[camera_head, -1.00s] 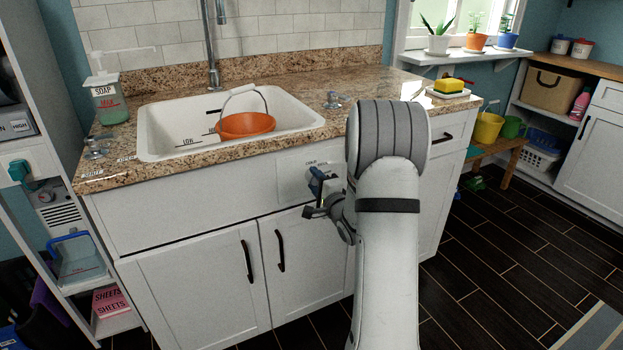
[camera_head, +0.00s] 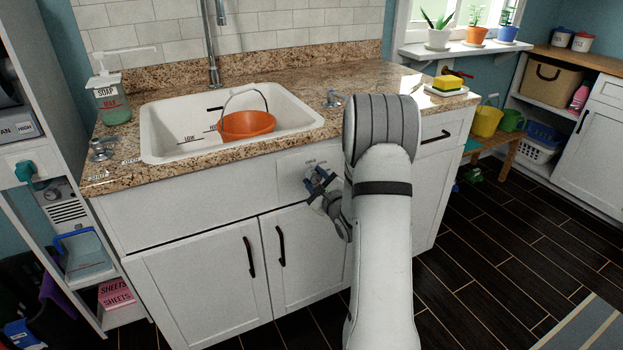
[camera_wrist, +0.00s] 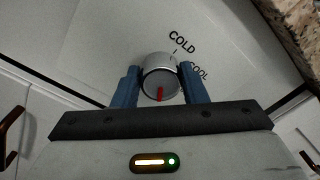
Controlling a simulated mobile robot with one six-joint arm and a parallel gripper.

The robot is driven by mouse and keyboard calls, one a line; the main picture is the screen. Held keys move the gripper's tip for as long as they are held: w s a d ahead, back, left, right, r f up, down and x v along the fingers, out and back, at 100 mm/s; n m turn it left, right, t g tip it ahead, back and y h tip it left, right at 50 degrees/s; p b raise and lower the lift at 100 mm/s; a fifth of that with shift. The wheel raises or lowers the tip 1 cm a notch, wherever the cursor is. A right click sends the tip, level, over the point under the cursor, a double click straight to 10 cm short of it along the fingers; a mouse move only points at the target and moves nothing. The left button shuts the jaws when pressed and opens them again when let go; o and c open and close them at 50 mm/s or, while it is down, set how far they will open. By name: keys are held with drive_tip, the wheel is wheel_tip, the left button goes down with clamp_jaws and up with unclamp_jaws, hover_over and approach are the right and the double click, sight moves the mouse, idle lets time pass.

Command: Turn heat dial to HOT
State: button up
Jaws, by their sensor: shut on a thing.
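The heat dial (camera_wrist: 160,80) is a silver round knob with a red mark on its face, seen in the wrist view. The red mark lies in the lower half of the face in that picture. The printed word COLD is above right of the dial, and a partly hidden label ending in OOL is to its right. No HOT label is visible. My gripper (camera_wrist: 158,88) has its two blue fingers on either side of the dial, shut on it. In the head view my gripper (camera_head: 320,182) is at the cabinet front below the counter, largely covering the dial.
The dial's pale panel (camera_head: 289,170) is on the white cabinet front, above doors with black handles (camera_head: 281,246). Above it are the granite counter (camera_head: 240,155) and a white sink (camera_head: 160,140) holding an orange bucket (camera_head: 247,125). Dark floor is open at right.

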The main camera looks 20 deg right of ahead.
idle(0.4)
drive_tip(key=o, duration=1)
drive_tip(key=s, duration=0.7)
drive_tip(key=shift+s+p, duration=0.4)
